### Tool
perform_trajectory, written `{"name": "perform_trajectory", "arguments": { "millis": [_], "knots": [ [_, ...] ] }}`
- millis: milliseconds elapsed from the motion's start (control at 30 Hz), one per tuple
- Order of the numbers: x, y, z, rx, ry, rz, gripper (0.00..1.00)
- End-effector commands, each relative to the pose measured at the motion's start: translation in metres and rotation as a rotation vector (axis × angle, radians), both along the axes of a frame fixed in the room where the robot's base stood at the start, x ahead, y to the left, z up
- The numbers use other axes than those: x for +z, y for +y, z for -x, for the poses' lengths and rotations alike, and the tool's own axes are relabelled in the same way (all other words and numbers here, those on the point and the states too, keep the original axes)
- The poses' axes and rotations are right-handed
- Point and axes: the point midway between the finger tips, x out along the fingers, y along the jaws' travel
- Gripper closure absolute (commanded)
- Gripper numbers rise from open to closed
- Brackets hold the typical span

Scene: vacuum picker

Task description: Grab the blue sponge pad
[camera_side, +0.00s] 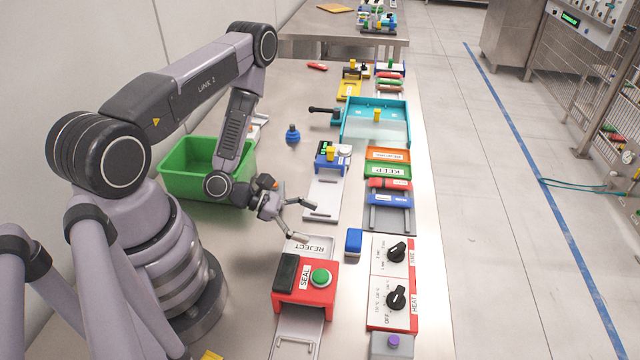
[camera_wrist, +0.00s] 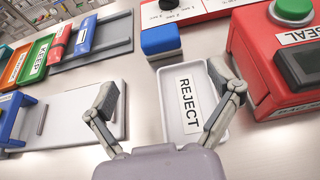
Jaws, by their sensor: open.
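The blue sponge pad (camera_side: 353,241) is a small blue block standing on the steel table, between the red seal machine and the dial panel. In the wrist view the pad (camera_wrist: 160,39) is at the upper middle, beyond my fingertips, with a paler lower layer. My gripper (camera_side: 305,221) is open and empty, to the left of the pad and apart from it. In the wrist view my gripper (camera_wrist: 164,90) has its fingers spread wide above the white tray labelled REJECT (camera_wrist: 192,134). Nothing hides the pad.
The red seal machine (camera_side: 304,291) with a green button stands in front of the REJECT tray. The panel with two black dials (camera_side: 391,261) is right of the pad. A grey rack (camera_side: 389,221) and white plate (camera_side: 321,205) lie behind. A green bin (camera_side: 190,187) is at left.

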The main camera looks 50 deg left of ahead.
Motion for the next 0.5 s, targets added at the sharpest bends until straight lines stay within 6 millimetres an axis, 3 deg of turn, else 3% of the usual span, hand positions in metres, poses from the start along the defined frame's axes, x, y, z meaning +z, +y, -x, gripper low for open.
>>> {"name": "perform_trajectory", "arguments": {
  "millis": [200, 500],
  "knots": [
    [-0.014, -0.025, -0.024, -0.007, -0.003, -0.001, 0.11],
    [-0.022, -0.041, -0.04, -0.005, -0.004, 0.001, 0.11]
  ]
}}
